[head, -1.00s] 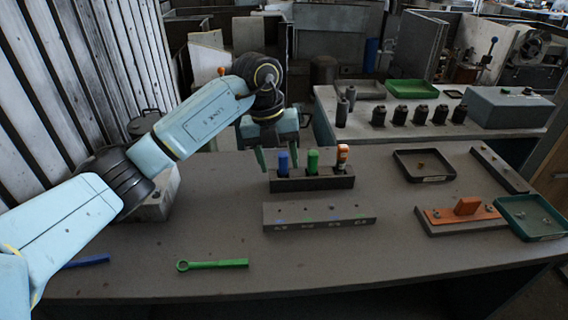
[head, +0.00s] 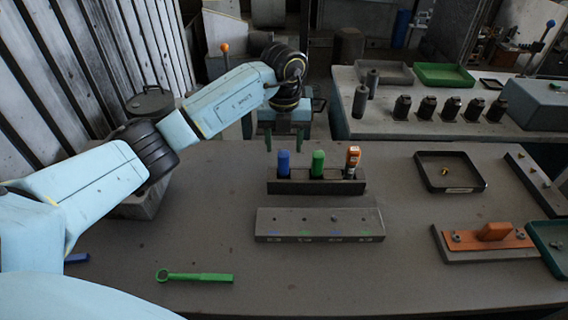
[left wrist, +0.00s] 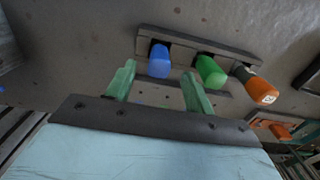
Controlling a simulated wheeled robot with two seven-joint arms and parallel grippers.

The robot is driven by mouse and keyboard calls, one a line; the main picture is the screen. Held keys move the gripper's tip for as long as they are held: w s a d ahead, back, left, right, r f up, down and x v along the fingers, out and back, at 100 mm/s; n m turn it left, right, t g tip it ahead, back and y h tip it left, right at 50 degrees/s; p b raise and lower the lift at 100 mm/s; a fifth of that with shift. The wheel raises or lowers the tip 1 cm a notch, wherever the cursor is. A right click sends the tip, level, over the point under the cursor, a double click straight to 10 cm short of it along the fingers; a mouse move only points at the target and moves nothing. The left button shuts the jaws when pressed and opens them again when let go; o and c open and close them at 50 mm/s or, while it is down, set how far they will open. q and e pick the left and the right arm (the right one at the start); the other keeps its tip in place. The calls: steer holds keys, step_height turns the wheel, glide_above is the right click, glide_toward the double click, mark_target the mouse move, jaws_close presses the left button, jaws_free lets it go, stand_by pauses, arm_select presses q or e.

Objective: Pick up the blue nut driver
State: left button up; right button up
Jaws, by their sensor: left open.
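The blue nut driver (head: 283,163) stands upright in the left slot of a dark holder block (head: 315,188), with only its blue handle showing. It also shows in the left wrist view (left wrist: 159,61), ahead of and between the fingertips in the picture. My left gripper (head: 284,146) is open and empty, behind and above the holder's left end in the head view. In the left wrist view its two green fingers (left wrist: 157,80) are apart, with no visible contact on the handle. My right gripper is not in view.
A green-handled driver (head: 318,163) and an orange one (head: 352,160) stand in the same holder, close to the right. A labelled block (head: 319,225) lies in front. A green wrench (head: 195,277) lies near the front edge. A dark tray (head: 451,183) is to the right.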

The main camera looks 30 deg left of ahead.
mark_target(284, 153)
arm_select(q)
steer(key=shift+f, duration=0.4)
steer(key=shift+s+f, duration=0.15)
steer(key=shift+f, duration=0.65)
step_height(284, 153, down, 3)
steer(key=shift+f, duration=0.25)
steer(key=shift+c, duration=0.7)
jaws_close()
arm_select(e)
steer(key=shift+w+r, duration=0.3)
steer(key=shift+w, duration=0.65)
arm_select(q)
step_height(284, 153, up, 10)
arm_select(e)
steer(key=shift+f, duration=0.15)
